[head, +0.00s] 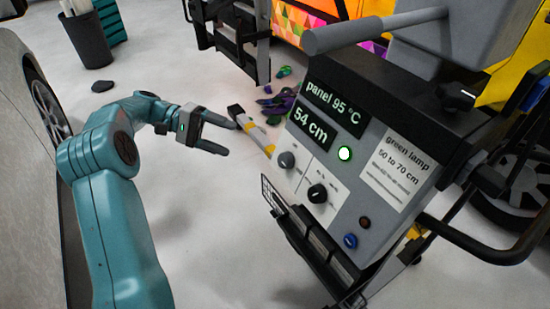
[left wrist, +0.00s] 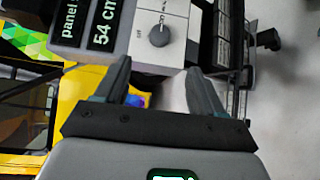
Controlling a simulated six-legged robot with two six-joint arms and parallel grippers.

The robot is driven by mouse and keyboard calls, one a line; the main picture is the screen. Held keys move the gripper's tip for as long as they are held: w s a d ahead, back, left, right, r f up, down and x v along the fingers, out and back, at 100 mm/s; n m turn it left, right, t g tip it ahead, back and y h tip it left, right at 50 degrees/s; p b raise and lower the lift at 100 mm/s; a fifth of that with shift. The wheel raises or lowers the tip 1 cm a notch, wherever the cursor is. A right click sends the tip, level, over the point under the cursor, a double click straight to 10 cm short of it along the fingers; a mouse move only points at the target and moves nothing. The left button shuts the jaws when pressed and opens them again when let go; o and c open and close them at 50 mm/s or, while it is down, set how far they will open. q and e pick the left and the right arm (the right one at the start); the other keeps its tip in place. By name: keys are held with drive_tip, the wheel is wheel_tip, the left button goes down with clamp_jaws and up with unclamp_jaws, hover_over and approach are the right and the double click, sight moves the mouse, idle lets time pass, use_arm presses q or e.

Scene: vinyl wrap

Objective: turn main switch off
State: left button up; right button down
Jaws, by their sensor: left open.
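The grey control panel (head: 335,205) carries two dark rotary knobs, an upper-left knob (head: 286,160) and a lower-right knob (head: 317,193). Their labels are too small to read in the head view, so I cannot tell which is the main switch. In the left wrist view, one dark knob (left wrist: 158,36) shows beyond the fingertips, with what looks like an "off" mark beside it. My left gripper (head: 230,138) is open and empty, left of the panel and apart from the knobs. Its spread fingers also show in the left wrist view (left wrist: 158,66). My right gripper is not seen.
A blue button (head: 350,241) sits low on the panel. A car (head: 25,190) stands at the left. Pale floor (head: 215,240) lies clear between.

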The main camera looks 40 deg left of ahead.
sight(281, 160)
use_arm(q)
drive_tip(key=b+x, duration=0.2)
drive_tip(key=x, duration=1.1)
drive_tip(key=shift+d+f, duration=0.1)
drive_tip(key=shift+d, duration=0.3)
drive_tip(key=c, duration=1.1)
drive_tip(key=shift+o, duration=0.2)
